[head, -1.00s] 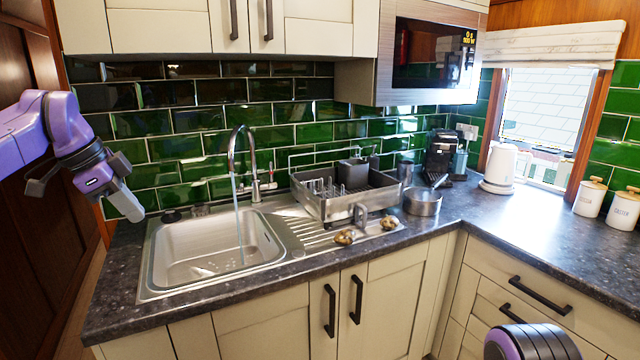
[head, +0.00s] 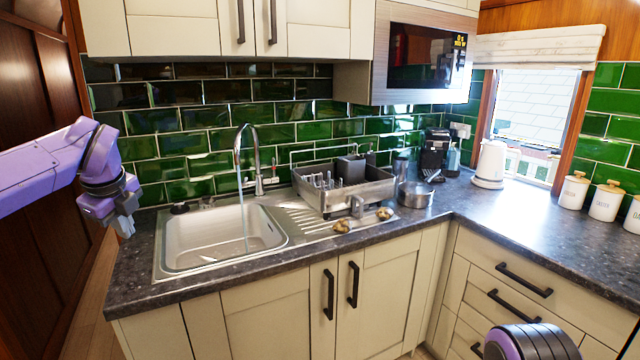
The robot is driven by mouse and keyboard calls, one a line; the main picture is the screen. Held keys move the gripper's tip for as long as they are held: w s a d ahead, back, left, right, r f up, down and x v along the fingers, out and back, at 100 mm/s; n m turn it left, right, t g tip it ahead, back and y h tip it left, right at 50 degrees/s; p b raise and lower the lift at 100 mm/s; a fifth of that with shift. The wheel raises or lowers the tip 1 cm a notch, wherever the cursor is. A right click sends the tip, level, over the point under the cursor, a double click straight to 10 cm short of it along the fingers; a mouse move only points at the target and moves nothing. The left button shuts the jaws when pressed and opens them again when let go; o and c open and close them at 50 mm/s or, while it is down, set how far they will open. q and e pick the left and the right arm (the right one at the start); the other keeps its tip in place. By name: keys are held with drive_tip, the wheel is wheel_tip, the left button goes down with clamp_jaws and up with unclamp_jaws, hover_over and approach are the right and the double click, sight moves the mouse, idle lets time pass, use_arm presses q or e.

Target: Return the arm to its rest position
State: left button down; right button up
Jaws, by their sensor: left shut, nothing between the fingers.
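My left arm comes in from the left in purple and grey. Its left gripper (head: 125,222) points down and is shut and empty, with its fingers foreshortened. It hangs in the air left of the sink (head: 222,240), near the left end of the dark counter (head: 150,290). Only a rounded, ribbed part of my right arm (head: 535,343) shows at the bottom right. The right gripper is out of view.
Water runs from the tap (head: 240,160) into the sink. A dish rack (head: 345,190) stands on the drainer beside a metal pan (head: 415,195). A white kettle (head: 490,165) and canisters (head: 605,200) stand to the right. A dark wooden door (head: 30,120) is behind my left arm.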

use_arm(q)
wheel_tip(320, 180, down, 17)
drive_tip(key=d+m+t+y, duration=0.2)
drive_tip(key=m+y, duration=0.5)
drive_tip(key=m, duration=0.9)
drive_tip(key=s+d+f+m+t+h, duration=0.1)
drive_tip(key=s+d+f+m, duration=0.2)
drive_tip(key=f+m, duration=0.5)
drive_tip(key=s+d+f+m+t+h, duration=0.1)
drive_tip(key=s+d+f+m+t, duration=0.2)
drive_tip(key=f+m, duration=0.5)
drive_tip(key=s+f+m+g+h, duration=0.1)
drive_tip(key=s+f+m, duration=0.3)
drive_tip(key=s, duration=0.7)
drive_tip(key=s+f+m+g+h, duration=0.1)
drive_tip(key=s+f+m+g, duration=0.2)
drive_tip(key=s+f, duration=0.4)
drive_tip(key=s+d+f+m+g+h, duration=0.1)
drive_tip(key=s+f+m, duration=0.4)
drive_tip(key=s, duration=1)
drive_tip(key=shift+s+f+g+h, duration=0.3)
drive_tip(key=shift+f+g, duration=0.35)
drive_tip(key=shift+g, duration=0.25)
